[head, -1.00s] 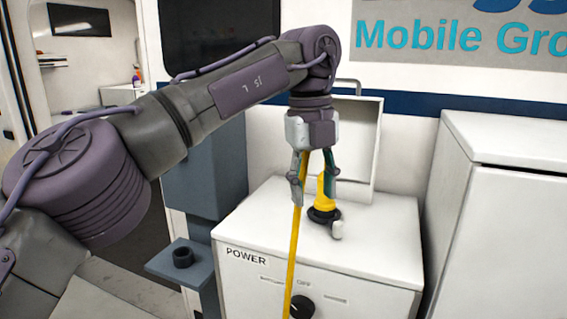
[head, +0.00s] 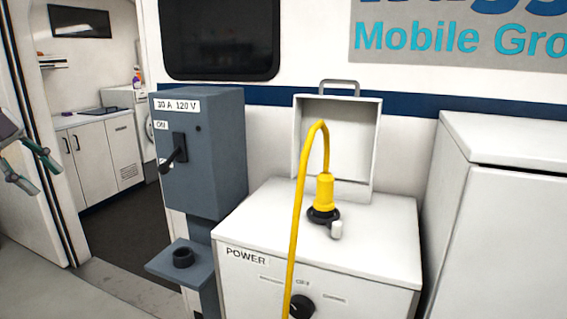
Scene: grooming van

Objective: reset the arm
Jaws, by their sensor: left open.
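My left gripper (head: 30,168) is at the far left edge of the head view. Its fingers are apart and nothing is between them. It is well clear of the yellow plug (head: 324,192), which stands upright in a black round socket (head: 322,215) on top of the white power box (head: 320,240). A yellow cable (head: 296,222) arches up from the plug and hangs down over the front of the box. Most of my left arm is out of the picture. My right gripper is not in view.
A grey pedestal (head: 218,150) labelled 30 A 120 V has a black lever (head: 178,155) and a small shelf with a black ring (head: 182,257). An open lid (head: 362,140) stands behind the plug. A white cabinet (head: 500,220) is at the right. A doorway opens at the left.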

